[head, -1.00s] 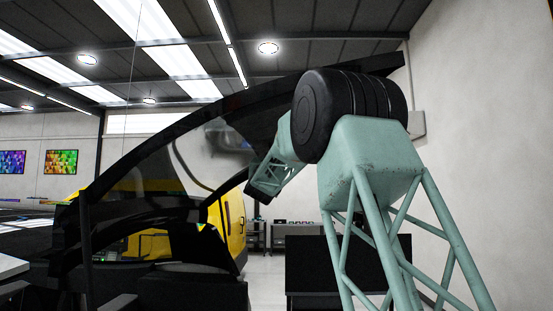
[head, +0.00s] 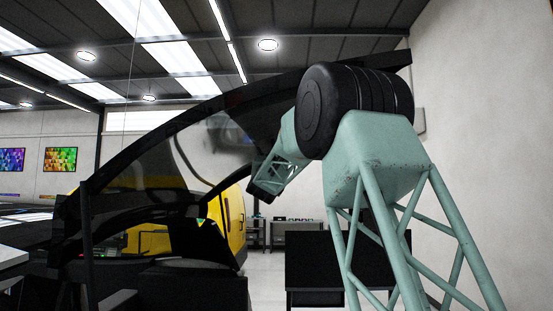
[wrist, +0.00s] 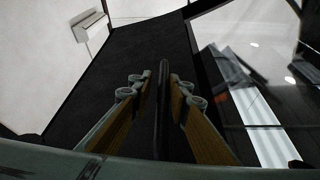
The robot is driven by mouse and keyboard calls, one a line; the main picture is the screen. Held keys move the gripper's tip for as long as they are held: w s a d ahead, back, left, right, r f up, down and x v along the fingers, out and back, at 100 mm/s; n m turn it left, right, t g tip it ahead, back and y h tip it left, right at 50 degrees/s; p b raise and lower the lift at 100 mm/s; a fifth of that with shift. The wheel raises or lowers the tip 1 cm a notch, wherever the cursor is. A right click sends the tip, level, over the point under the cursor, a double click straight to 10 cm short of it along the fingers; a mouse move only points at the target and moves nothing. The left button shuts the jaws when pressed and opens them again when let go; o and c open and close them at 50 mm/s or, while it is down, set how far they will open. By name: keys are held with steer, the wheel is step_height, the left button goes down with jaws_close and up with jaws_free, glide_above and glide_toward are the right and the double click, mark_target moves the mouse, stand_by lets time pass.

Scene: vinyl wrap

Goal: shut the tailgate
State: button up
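The tailgate (head: 150,130) is a long, dark, arched frame with glass panes, raised across the head view. Its upper end reaches behind my arm at the top right. In the wrist view, my gripper (wrist: 160,84) has two wood-faced fingers standing apart. A thin dark bar (wrist: 161,105) runs between them, with dark gaps seeming to show on both sides. I cannot tell whether the fingers touch it. A broad black panel (wrist: 140,50) lies beyond the fingertips, and a glass pane (wrist: 250,65) lies to their right.
A yellow vehicle (head: 234,223) stands behind the tailgate. A black bench (head: 315,265) is at the lower middle, with a grey table (head: 297,226) behind it. The pale wall (head: 470,120) is to the right. Some bare floor (head: 262,270) shows left of the black bench.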

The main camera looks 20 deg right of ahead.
steer(key=shift+s+f, duration=0.1)
steer(key=shift+f, duration=0.1)
stand_by(0.4)
steer(key=shift+s+a+f, duration=0.2)
steer(key=shift+s+a, duration=0.05)
steer(key=shift+s, duration=0.1)
steer(key=v, duration=1)
steer(key=shift+s+a, duration=0.35)
